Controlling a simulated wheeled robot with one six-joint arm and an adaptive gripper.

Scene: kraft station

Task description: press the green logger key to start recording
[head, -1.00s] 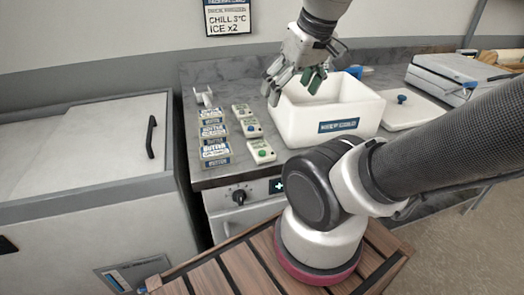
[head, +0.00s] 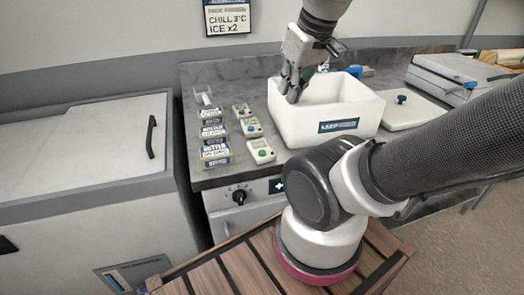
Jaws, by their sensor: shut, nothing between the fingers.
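Three small white loggers stand in a row on the grey counter, left of the white box. The front logger (head: 261,151) has a green key (head: 262,153) on its top face. The middle logger (head: 251,127) has a blue key, and the back logger (head: 242,110) has a small dark key whose colour is hard to tell. My gripper (head: 291,95) is shut and empty, pointing down by the left rim of the white box. It is apart from the loggers, behind and to the right of the green key. Nothing covers the green key.
The white box (head: 297,125) stands open right of the loggers. Butter packs (head: 214,151) line their left side. A white lid (head: 412,111) with a blue knob lies at right. A dark green patch (head: 322,69) shows behind my gripper; I cannot tell what it is.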

